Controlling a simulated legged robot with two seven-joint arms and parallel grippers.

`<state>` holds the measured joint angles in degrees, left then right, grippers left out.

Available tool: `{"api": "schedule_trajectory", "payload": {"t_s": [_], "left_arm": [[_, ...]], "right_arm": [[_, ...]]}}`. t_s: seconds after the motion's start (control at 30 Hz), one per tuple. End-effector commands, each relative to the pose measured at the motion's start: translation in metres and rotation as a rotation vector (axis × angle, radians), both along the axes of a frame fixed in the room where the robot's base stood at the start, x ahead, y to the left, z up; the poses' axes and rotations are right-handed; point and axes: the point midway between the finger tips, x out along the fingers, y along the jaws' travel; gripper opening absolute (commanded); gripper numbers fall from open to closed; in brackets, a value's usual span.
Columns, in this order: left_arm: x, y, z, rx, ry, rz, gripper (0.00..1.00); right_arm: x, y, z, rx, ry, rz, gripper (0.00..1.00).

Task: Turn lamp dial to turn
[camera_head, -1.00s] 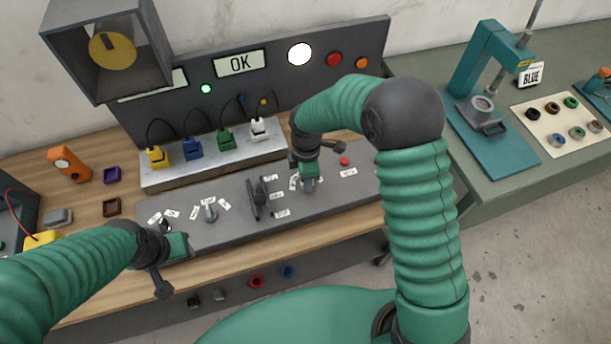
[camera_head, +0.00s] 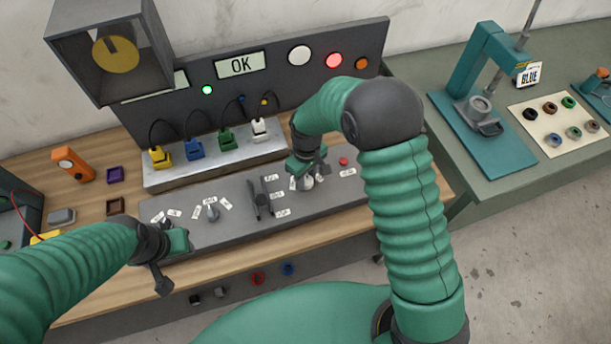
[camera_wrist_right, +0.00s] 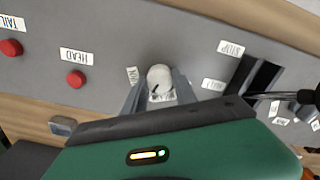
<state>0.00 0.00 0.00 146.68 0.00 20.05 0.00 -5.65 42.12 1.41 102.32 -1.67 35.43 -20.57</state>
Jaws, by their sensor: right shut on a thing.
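The lamp dial (camera_wrist_right: 160,78) is a pale round knob on the grey control panel (camera_head: 230,205). My right gripper (camera_wrist_right: 158,92) has one finger on each side of it and is shut on it; in the head view the gripper (camera_head: 306,179) hides most of the dial. Small white labels surround the dial, partly hidden and hard to read. On the back board the red lamp (camera_head: 334,60) is lit, while the white lamp (camera_head: 299,55) and orange lamp (camera_head: 362,64) look dull. My left gripper (camera_head: 180,243) hovers at the panel's front left; its fingers are unclear.
A dark lever (camera_head: 260,198) stands just left of the dial, and a smaller knob (camera_head: 212,211) lies farther left. A red button (camera_head: 343,161) is to the right. Coloured plugs on a metal block (camera_head: 215,165) stand behind.

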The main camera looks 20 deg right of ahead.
Motion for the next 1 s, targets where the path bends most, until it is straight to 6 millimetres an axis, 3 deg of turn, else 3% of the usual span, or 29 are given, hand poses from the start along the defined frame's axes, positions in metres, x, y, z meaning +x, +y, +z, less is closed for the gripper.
{"api": "schedule_trajectory", "payload": {"t_s": [0.6, 1.0], "left_arm": [[0.0, 0.0, 0.013, 0.0, 0.0, 0.0, 0.36], [0.0, 0.0, 0.019, 0.0, 0.0, 0.0, 0.36]], "right_arm": [[-0.001, 0.0, 0.001, -0.002, 0.0, -0.572, 0.0], [-0.002, 0.0, -0.001, -0.002, 0.003, -0.813, 0.0]]}}
